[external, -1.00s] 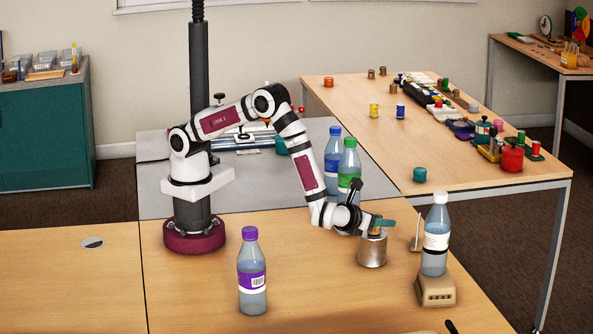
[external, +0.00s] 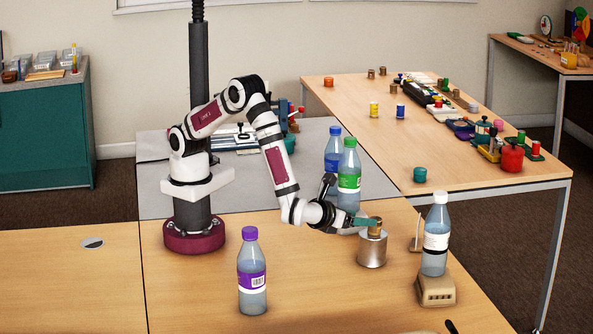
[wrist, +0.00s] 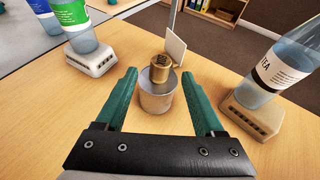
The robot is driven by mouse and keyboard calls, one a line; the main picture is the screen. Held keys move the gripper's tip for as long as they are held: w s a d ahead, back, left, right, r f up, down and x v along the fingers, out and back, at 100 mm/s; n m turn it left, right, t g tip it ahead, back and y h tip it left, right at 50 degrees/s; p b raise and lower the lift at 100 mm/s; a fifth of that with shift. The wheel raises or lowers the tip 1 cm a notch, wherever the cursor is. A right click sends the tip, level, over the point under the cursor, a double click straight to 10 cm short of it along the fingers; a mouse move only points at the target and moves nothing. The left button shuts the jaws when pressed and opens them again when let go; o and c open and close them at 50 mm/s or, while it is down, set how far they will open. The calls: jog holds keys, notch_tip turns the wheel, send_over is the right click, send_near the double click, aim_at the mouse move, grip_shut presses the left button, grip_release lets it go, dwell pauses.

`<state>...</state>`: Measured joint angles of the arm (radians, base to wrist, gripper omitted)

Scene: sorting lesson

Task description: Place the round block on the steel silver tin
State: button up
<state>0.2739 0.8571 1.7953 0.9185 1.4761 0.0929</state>
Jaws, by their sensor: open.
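The round block (external: 376,225) is a small brass-coloured cylinder. It sits upright on top of the steel silver tin (external: 371,250), which stands on the table. In the wrist view the block (wrist: 160,68) rests on the tin's top (wrist: 155,97), towards its far side. My gripper (external: 366,222) is just left of the block in the external view. In the wrist view its green fingers (wrist: 160,84) are spread wide on either side of the tin, with nothing held between them.
A purple-labelled bottle (external: 251,280) stands at the front. A white-labelled bottle (external: 436,240) stands on a beige block (external: 435,290) right of the tin. Blue-capped (external: 333,155) and green-capped (external: 348,175) bottles stand behind. A small upright white panel (wrist: 176,46) is beyond the tin.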

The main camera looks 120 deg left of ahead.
jog(key=s+a+r+n+g+h, duration=0.1)
jog(key=s+r+n+g+h, duration=0.1)
jog(key=s+r+n, duration=0.45)
jog(key=s+r+n+g+h, duration=0.2)
jog(key=s+r, duration=0.2)
jog(key=s, duration=0.6)
jog(key=s+d+n+h, duration=0.3)
jog(key=s, duration=0.4)
jog(key=s+d+n+h, duration=0.3)
jog(key=s+d+h, duration=0.1)
jog(key=s, duration=0.3)
jog(key=shift+s+n+t, duration=0.25)
jog(key=shift+n+t, duration=0.1)
jog(key=shift+t, duration=0.05)
jog(key=shift+f, duration=0.1)
